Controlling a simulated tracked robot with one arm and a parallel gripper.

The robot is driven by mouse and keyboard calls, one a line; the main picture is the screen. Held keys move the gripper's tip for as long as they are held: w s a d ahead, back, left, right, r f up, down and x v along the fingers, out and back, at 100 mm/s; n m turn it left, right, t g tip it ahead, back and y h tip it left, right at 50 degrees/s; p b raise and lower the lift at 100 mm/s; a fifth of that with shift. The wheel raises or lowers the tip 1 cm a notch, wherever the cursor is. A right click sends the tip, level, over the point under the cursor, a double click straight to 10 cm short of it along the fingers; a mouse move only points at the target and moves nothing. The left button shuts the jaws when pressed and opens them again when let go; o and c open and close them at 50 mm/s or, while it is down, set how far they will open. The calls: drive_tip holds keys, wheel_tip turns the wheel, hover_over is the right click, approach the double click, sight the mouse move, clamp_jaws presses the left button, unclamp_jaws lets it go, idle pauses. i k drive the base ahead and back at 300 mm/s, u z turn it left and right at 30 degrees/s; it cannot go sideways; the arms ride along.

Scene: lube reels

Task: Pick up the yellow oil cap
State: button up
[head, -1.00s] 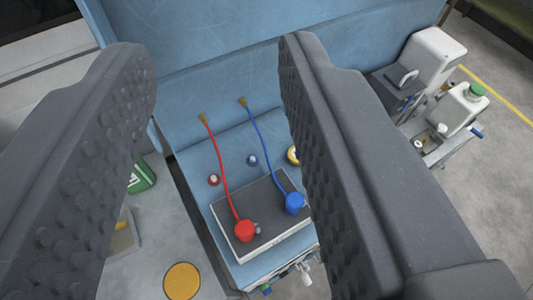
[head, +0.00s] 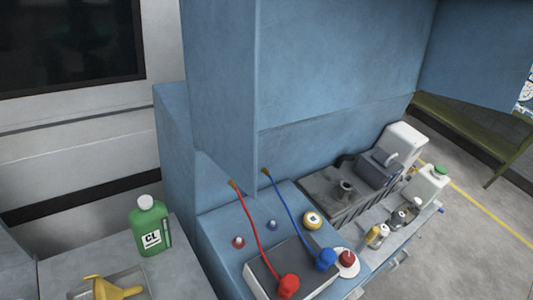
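A round cap with a yellow rim and pale centre (head: 312,219), which looks like the yellow oil cap, sits on the blue bench top (head: 220,240). It is just right of the blue cable and behind the battery-like box (head: 262,278). Nothing covers it. My gripper does not show in the current view, so its opening and its distance from the cap cannot be seen.
Red (head: 289,287) and blue (head: 326,260) clamps with cables rest on the box. Small red (head: 238,242) and blue (head: 272,225) caps stand nearby. A green bottle (head: 150,226) and yellow funnel (head: 118,289) are at left. A tall blue panel (head: 222,90) rises behind.

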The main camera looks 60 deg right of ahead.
sight(311, 221)
drive_tip(key=u, duration=1.25)
drive_tip(key=k, duration=1.2)
drive_tip(key=z, duration=2.2)
drive_tip(key=i, duration=1)
drive_tip(key=u, duration=0.05)
